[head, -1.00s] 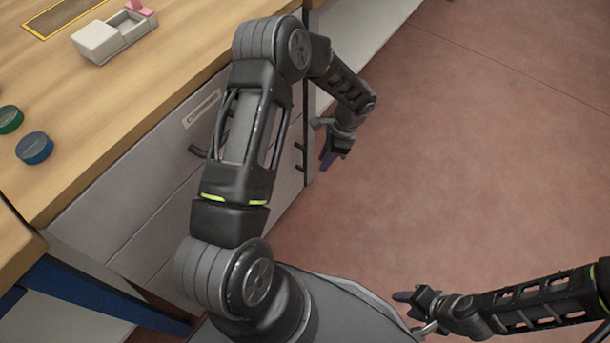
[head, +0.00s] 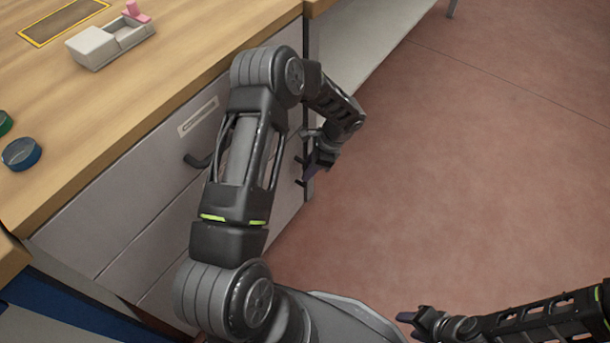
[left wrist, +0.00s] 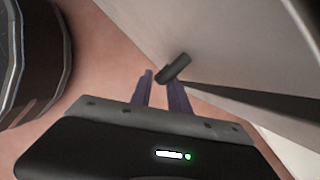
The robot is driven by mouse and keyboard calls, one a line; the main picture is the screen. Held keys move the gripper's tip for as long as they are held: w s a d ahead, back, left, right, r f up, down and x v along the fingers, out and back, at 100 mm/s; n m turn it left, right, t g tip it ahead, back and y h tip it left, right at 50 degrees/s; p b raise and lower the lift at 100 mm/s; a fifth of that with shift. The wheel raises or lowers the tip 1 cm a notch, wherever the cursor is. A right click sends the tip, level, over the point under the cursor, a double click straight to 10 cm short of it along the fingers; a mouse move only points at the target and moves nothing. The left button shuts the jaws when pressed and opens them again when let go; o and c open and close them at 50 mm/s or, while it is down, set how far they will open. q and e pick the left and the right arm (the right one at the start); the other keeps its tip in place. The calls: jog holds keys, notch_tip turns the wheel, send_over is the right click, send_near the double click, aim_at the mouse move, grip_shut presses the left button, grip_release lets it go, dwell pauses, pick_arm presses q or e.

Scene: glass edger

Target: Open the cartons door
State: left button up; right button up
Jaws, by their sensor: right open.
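The grey cabinet front (head: 100,225) under the wooden worktop has flat panels and dark handles; I cannot tell which panel is the cartons door. My left gripper (head: 312,172) is low by the dark handles at the cabinet's right end. In the left wrist view its two purple fingers (left wrist: 160,88) are apart, with nothing seen held between them. A dark handle (left wrist: 174,68) on a pale panel (left wrist: 240,50) is just beyond the right finger's tip; contact is unclear. My right gripper (head: 412,322) is open and empty over the floor at the bottom.
The worktop (head: 120,110) carries a grey box with a pink part (head: 108,42) and a blue round item (head: 21,153). Another handle (head: 196,161) sticks out below a label (head: 198,117). A pale low shelf (head: 375,50) stands behind. The reddish floor (head: 470,170) is clear.

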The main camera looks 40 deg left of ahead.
pick_arm(q)
jog(key=shift+x, duration=1.35)
grip_shut()
dwell(0.4)
